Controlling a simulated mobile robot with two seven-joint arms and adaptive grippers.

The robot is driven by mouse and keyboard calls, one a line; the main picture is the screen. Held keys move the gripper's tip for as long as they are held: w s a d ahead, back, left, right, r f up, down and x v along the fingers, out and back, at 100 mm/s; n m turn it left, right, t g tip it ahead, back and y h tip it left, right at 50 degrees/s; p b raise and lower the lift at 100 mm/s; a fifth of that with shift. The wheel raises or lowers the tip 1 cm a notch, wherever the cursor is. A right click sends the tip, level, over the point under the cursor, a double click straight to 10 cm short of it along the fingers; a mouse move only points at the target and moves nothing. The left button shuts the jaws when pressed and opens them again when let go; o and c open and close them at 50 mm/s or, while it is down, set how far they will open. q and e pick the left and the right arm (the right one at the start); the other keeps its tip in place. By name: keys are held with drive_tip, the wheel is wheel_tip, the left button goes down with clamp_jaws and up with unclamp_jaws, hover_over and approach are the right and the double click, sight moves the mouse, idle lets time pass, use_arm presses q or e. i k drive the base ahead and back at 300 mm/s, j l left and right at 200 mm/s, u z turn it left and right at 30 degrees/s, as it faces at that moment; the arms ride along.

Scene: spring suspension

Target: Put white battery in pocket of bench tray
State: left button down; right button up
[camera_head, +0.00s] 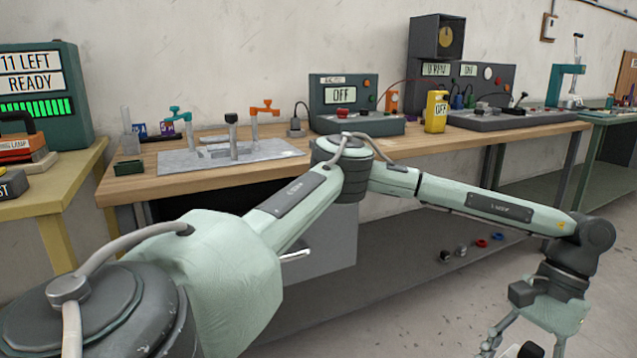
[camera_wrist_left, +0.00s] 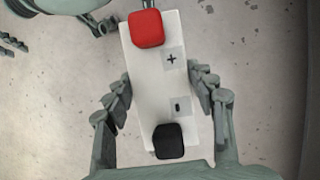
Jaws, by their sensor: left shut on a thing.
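The white battery (camera_wrist_left: 150,95) fills the middle of the left wrist view, with a red cap at its top, a black cap at its bottom and plus and minus marks. My left gripper (camera_wrist_left: 162,98) is shut on its long sides, with a finger on each side. I cannot tell which item is the bench tray.
The wooden workbench (camera_head: 400,147) holds a grey metal plate (camera_head: 260,151) with posts and clamps, a small dark green box (camera_head: 129,167), a green console (camera_head: 345,110) reading OFF and a yellow meter (camera_head: 436,112). Small parts lie on the lower shelf (camera_head: 410,270).

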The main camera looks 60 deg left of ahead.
sight(229, 153)
drive_tip(key=k+j, duration=0.7)
drive_tip(key=k, duration=0.15)
drive_tip(key=k+j, duration=0.75)
drive_tip(key=k, duration=0.1)
